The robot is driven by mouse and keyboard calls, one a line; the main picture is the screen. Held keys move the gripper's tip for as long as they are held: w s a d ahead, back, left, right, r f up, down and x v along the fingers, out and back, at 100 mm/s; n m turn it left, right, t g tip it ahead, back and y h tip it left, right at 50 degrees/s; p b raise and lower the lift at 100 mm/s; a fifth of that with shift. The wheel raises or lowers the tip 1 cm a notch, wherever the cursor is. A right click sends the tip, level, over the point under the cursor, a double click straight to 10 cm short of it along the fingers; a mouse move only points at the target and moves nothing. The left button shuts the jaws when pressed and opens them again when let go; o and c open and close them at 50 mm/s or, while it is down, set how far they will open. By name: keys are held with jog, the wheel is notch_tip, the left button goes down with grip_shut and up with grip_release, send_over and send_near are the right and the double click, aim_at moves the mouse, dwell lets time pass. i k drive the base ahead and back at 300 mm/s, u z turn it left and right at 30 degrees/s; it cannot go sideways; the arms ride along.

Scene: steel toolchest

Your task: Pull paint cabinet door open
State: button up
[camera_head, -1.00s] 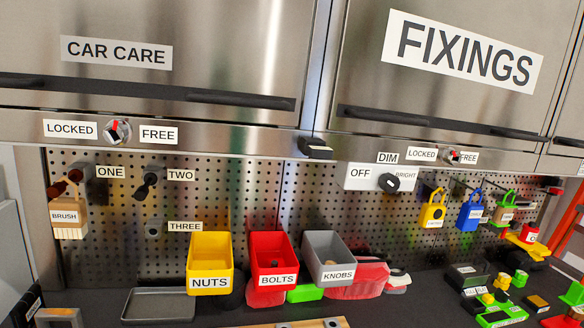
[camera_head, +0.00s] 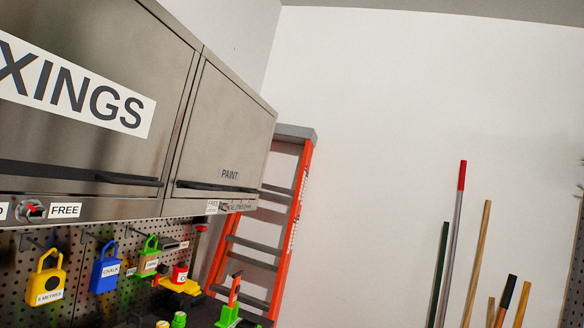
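The paint cabinet door (camera_head: 228,130) is a steel panel at the right end of the upper cabinets, left of centre in the head camera view. It looks shut. Its PAINT label (camera_head: 230,174) is at the lower right of the door, just above a dark bar handle (camera_head: 215,187) along the bottom edge. My gripper is not in view.
The fixings cabinet door (camera_head: 100,85) is left of the paint door. Yellow (camera_head: 46,284) and blue (camera_head: 105,272) padlocks hang on the pegboard below. An orange ladder (camera_head: 290,225) stands just right of the cabinet. Several poles (camera_head: 451,240) stand farther right against the white wall.

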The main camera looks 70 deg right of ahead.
aim_at(225, 144)
jog(key=z, duration=1.05)
jog(key=k, duration=1.05)
jog(key=z, duration=0.35)
jog(key=i, duration=1)
jog(key=z, duration=0.35)
jog(key=i, duration=1.05)
jog(key=u, duration=0.1)
